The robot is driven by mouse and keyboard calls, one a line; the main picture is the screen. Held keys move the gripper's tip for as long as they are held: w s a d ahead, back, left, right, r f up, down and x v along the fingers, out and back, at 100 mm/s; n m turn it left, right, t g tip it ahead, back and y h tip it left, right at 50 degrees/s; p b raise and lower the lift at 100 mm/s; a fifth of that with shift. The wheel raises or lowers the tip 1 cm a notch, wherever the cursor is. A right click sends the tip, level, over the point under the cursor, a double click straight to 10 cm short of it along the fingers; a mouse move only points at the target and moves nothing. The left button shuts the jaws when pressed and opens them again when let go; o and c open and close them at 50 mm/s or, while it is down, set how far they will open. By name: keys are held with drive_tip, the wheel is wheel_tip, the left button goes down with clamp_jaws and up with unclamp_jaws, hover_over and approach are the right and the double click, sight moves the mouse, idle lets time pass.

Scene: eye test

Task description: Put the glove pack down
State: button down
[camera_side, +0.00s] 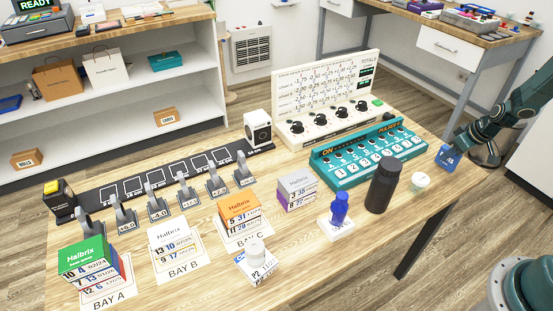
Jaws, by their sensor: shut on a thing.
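My gripper (459,146) comes in from the right and is shut on a small blue pack with white marks, which looks like the glove pack (447,158). The pack is at the right end of the wooden table (330,255), close to its edge. I cannot tell whether its underside touches the table. The fingertips are small and partly hidden by the pack.
A blue bottle (340,208) and a grey-purple box (297,188) are farther left. Bare wood lies in front of the dark bottle.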

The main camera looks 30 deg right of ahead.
drive_tip(key=shift+f, duration=0.45)
drive_tip(key=shift+f, duration=0.1)
drive_tip(key=c, duration=1.3)
unclamp_jaws()
drive_tip(key=shift+o, duration=0.2)
drive_tip(key=v, duration=1.2)
drive_tip(key=shift+a, duration=0.1)
